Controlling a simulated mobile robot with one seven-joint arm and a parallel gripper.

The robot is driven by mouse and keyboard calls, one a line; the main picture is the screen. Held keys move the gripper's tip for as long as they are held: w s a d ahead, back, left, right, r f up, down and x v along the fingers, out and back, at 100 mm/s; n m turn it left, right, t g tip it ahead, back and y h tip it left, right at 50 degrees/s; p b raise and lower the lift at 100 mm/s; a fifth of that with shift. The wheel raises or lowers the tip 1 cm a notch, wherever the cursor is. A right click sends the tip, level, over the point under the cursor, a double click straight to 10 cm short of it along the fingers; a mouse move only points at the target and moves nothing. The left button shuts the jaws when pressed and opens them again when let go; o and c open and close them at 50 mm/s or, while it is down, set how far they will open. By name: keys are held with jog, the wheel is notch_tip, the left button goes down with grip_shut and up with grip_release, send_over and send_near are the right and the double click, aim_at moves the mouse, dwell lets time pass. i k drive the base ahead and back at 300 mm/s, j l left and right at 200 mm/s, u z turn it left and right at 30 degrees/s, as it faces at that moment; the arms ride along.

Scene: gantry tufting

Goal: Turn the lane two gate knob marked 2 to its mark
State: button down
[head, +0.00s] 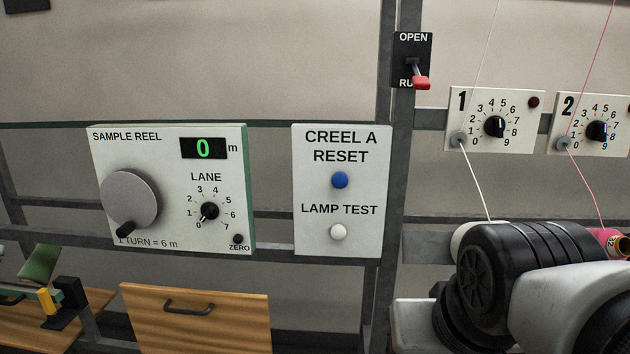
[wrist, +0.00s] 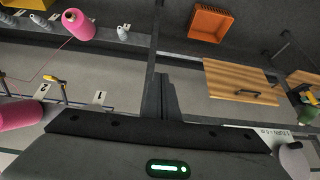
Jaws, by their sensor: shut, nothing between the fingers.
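The lane two plate (head: 564,142), marked 2, is at the right edge of the head view. Its dark knob (head: 597,131) sits in a dial numbered from 0 upward; the plate's right side is cut off. I cannot tell exactly where its pointer stands. My arm fills the lower right of the head view, below the plate, and my gripper is outside that view. In the wrist view my gripper (wrist: 166,82) appears as dark shut fingers, with nothing held. The knob is not visible there.
The lane one plate (head: 455,130) is left of plate 2. A red-tipped OPEN/RUN lever (head: 421,83) stands above it. A pink thread (head: 588,182) runs past plate 2. The reset panel (head: 304,238) and sample reel panel (head: 100,155) are left. The wrist view shows an orange bin (wrist: 212,24).

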aim_at(597, 131)
jog(key=z, duration=1.3)
